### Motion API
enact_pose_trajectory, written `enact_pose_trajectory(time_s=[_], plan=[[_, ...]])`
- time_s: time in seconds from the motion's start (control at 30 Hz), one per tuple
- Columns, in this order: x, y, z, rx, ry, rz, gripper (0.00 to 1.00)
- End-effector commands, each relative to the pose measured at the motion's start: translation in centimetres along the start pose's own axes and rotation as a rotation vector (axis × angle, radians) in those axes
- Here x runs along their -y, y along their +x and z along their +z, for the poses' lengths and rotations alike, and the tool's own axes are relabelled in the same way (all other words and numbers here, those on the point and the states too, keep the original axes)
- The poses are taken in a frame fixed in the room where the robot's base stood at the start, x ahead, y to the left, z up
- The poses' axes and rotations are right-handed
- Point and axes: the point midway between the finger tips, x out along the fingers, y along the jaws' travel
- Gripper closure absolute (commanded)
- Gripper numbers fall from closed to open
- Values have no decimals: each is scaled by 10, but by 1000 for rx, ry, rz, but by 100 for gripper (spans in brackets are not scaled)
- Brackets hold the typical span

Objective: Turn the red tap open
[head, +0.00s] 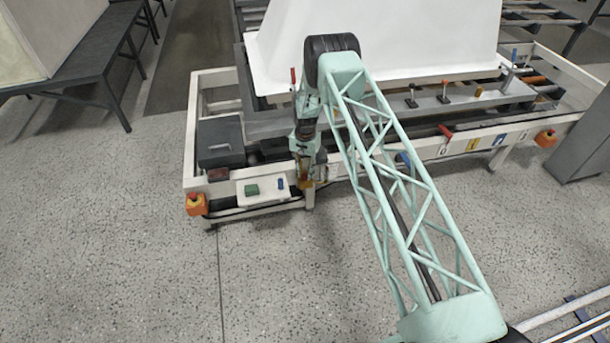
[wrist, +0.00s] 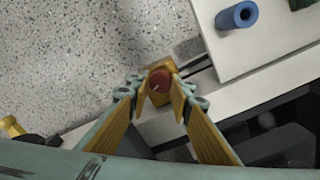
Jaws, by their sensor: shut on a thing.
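In the head view my gripper (head: 306,168) points down at the front left of the white frame (head: 370,168).
A white panel (head: 241,199) with a green block (head: 252,190) and a blue peg (head: 281,183) lies left of my gripper. A dark box (head: 220,142) stands behind it. A white tub shell (head: 430,35) rests above the frame. The floor in front is clear.

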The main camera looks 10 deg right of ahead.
Motion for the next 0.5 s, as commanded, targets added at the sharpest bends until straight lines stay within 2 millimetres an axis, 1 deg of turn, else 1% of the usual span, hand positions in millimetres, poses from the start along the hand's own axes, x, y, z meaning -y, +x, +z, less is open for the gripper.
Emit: enact_pose_trajectory(time_s=[0.2, 0.5], plan=[[0, 0, -1, -2, 150, -2, 91], [0, 0, -1, -2, 282, -2, 91]])
